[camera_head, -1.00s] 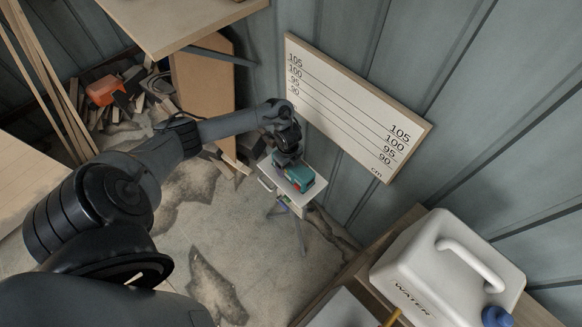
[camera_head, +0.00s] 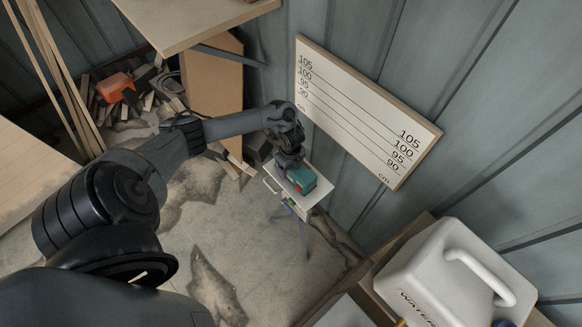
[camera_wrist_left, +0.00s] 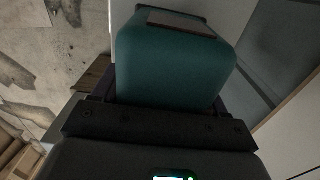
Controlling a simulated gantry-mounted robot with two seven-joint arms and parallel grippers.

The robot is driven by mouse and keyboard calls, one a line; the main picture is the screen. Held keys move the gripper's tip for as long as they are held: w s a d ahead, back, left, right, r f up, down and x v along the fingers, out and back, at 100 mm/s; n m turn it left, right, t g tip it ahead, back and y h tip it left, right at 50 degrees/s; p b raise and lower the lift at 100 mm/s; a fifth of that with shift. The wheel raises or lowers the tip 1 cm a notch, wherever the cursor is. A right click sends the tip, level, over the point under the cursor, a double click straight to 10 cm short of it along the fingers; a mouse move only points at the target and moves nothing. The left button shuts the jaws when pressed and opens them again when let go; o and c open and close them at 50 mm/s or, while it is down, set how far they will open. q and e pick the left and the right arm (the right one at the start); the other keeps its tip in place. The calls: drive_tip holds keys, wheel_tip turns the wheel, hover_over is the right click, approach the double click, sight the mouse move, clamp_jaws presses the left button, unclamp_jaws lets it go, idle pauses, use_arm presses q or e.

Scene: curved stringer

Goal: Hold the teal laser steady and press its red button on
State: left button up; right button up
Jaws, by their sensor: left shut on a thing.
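The teal laser (camera_head: 303,179) sits on the small white platform of a stand in front of the wall, in the head view. A small red patch shows on its near side; I cannot tell whether it is the button. My left gripper (camera_head: 292,168) reaches down to the laser from above and is shut on it. In the left wrist view the teal body (camera_wrist_left: 175,65) fills the middle, right against the dark gripper, with a brownish panel on its far face. The fingertips are mostly hidden. My right gripper is not in view.
A white board (camera_head: 365,112) with height lines marked 90 to 105 cm hangs on the metal wall behind. A white water canister (camera_head: 455,275) stands at the lower right. The stand (camera_head: 270,185) has thin legs. Wood scraps and an orange item (camera_head: 114,88) lie back left.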

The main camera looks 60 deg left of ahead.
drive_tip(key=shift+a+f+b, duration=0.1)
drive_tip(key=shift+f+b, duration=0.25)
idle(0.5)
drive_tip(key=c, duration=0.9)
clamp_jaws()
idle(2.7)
